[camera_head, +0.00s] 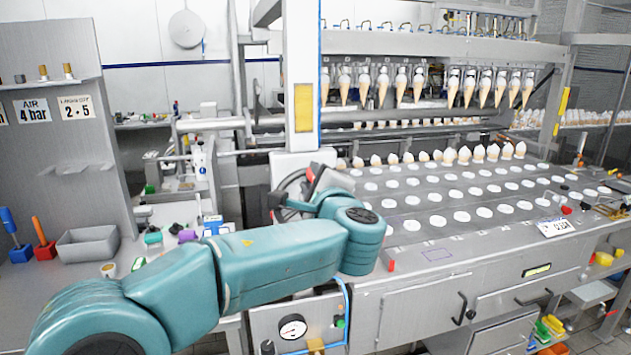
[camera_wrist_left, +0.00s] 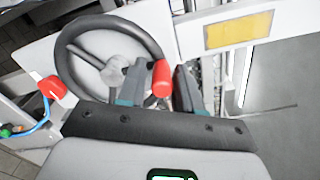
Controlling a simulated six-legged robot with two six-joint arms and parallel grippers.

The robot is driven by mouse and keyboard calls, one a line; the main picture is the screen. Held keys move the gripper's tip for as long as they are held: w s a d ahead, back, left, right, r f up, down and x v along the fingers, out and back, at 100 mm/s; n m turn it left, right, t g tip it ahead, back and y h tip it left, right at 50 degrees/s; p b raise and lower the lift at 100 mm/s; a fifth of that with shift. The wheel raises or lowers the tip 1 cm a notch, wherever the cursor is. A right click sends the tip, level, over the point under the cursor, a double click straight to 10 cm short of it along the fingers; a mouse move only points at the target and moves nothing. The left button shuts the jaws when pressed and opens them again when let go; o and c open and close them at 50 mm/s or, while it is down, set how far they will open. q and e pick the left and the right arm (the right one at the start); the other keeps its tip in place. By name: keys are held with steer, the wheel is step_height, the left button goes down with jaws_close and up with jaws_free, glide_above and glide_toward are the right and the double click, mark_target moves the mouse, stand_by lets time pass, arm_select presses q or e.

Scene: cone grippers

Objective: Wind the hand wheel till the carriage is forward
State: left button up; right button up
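The hand wheel (camera_wrist_left: 108,62) fills the upper left of the left wrist view, with a dark rim, spokes and a pale hub. Its red handle (camera_wrist_left: 162,78) stands between the fingers of my left gripper (camera_wrist_left: 160,88), which look apart, with a narrow gap on the left; contact is unclear. In the head view the wheel (camera_head: 291,183) is partly hidden behind my left gripper (camera_head: 287,203). A rack of gripped cones (camera_head: 430,78) hangs over the back of the machine; I cannot tell which part is the carriage. My right gripper is not in view.
The machine's plate with rows of white discs (camera_head: 440,205) lies right of my arm. A white column with a yellow label (camera_head: 303,108) rises beside the wheel. A bench with a grey bin (camera_head: 88,243) is at left. A red knob (camera_wrist_left: 53,88) sits left of the gripper.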

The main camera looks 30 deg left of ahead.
arm_select(q)
steer(key=shift+o, duration=0.7)
steer(key=shift+d, duration=0.1)
steer(key=shift+s+d, duration=0.15)
steer(key=shift+d, duration=0.05)
steer(key=b+v, duration=0.3)
steer(key=v, duration=1.2)
steer(key=shift+s+d, duration=0.2)
steer(key=shift+s, duration=0.1)
